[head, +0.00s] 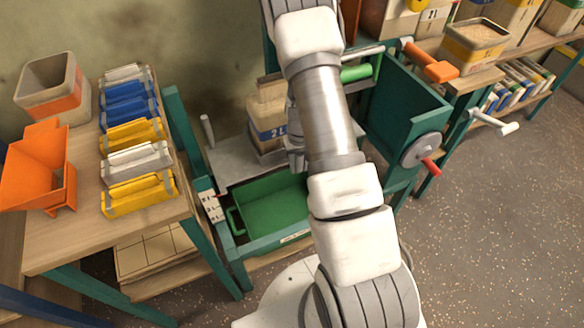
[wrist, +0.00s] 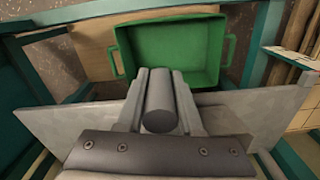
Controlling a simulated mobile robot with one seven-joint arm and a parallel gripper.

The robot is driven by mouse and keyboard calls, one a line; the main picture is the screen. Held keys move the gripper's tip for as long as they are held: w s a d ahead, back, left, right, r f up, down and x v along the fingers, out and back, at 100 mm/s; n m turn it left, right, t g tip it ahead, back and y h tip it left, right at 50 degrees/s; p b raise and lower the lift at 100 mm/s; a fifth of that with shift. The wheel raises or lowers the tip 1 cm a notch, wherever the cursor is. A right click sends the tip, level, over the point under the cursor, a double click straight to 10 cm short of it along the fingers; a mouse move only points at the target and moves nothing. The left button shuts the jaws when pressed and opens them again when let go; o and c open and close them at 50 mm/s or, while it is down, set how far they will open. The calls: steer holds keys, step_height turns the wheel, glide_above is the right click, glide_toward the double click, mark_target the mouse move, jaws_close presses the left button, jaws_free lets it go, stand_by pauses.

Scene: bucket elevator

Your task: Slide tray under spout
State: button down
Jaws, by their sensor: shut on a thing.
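The green tray (head: 262,212) lies low inside the teal frame in the head view, with a looped handle at its left end. My arm hides its right part. In the wrist view the whole tray (wrist: 172,50) shows beyond my fingers, apparently empty, with a handle at each end. My gripper (wrist: 160,100) is shut on a grey round post (wrist: 159,110), apart from the tray. A grey metal plate (wrist: 250,115) spreads to both sides of my fingers. In the head view my gripper (head: 296,150) is mostly hidden by my arm. I cannot make out the spout.
A box marked 2L (head: 268,125) stands by the metal plate (head: 235,162). Floor at right is clear.

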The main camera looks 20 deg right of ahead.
steer(key=c, duration=0.6)
jaws_free()
steer(key=shift+r, duration=0.1)
step_height(320, 180, up, 17)
steer(key=p, duration=0.4)
steer(key=shift+r+p, duration=0.1)
steer(key=shift+p, duration=0.2)
